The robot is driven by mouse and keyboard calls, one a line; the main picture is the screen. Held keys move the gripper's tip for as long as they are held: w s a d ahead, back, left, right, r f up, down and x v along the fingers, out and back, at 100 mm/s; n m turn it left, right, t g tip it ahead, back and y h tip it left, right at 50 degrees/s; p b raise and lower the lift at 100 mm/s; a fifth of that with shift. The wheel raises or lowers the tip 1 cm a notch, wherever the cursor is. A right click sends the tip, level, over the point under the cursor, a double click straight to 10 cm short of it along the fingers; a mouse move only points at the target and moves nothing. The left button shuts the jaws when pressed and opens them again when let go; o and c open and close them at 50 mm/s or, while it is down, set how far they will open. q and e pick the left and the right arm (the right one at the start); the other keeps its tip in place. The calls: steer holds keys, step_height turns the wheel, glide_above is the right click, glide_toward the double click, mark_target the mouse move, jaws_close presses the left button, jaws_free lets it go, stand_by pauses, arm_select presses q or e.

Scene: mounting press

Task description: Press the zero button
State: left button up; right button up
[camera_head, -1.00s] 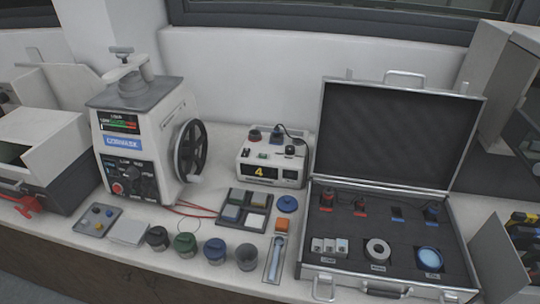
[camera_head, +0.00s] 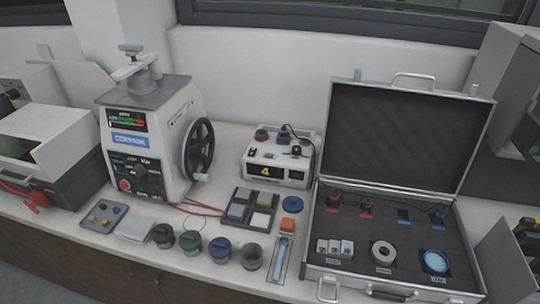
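The mounting press (camera_head: 160,140) stands on the bench at left, a white machine with a dark handwheel (camera_head: 199,150) on its right side. Its front has a small dark display with coloured bars, a blue label and a dark control panel (camera_head: 137,174) with knobs and a red button (camera_head: 124,185). A smaller white device (camera_head: 278,162) with a lit yellow "4" stands behind the middle of the bench, with knobs on top. I cannot tell which button is the zero button; lettering is too small to read. Neither gripper is in view.
An open case (camera_head: 390,190) fills the right. Red wires lie beside the press.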

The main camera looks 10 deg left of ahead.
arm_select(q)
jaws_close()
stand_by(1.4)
